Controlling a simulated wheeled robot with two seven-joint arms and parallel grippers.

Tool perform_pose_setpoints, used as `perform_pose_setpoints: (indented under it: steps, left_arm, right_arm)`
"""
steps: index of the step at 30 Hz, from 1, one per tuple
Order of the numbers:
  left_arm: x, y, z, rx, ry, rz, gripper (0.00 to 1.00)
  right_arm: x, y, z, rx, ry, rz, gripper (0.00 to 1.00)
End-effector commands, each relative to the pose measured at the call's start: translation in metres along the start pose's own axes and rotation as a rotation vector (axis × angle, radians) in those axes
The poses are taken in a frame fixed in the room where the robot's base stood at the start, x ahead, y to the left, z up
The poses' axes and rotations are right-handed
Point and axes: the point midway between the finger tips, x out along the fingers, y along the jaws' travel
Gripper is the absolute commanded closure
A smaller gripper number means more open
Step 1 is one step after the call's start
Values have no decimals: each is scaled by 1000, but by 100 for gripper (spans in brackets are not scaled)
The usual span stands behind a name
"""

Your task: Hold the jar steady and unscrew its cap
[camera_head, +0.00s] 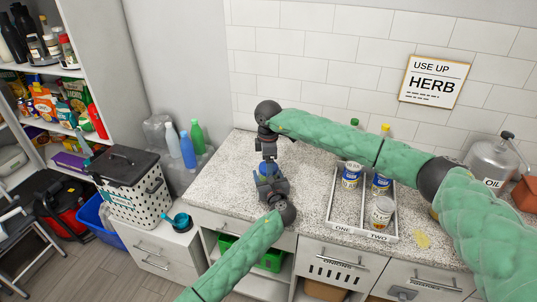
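A small jar with blue on it (267,170) stands on the speckled counter (222,180), mostly hidden by my grippers. My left gripper (268,186) comes in low from the front and appears closed around the jar's body. My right gripper (267,154) points down from above, directly over the jar's top. Its fingertips are at or very near the cap, but they are too small and dark to tell whether they are open or shut. The cap itself is hidden.
A white divided tray (338,217) marked ONE and TWO stands to the right, holding several jars and cans. Bottles stand behind it, under my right arm. A metal OIL canister (490,160) is at the far right. Bottles (187,150) and a lidded basket (135,195) are at the left.

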Motion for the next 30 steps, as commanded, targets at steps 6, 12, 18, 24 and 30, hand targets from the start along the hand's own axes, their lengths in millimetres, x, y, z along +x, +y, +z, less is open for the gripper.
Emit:
perform_pose_setpoints:
  steps: [6, 12, 18, 24, 30]
  left_arm:
    - [0, 0, 1, -1, -1, 0, 96]
    - [0, 0, 1, -1, -1, 0, 96]
    - [0, 0, 1, -1, -1, 0, 96]
    - [0, 0, 1, -1, -1, 0, 96]
    - [0, 0, 1, -1, -1, 0, 96]
  right_arm:
    - [8, 0, 0, 0, 0, 1, 21]
    - [8, 0, 0, 0, 0, 1, 29]
    - [8, 0, 0, 0, 0, 1, 67]
    - [8, 0, 0, -14, 0, 1, 67]
    - [7, 0, 0, -210, 0, 1, 67]
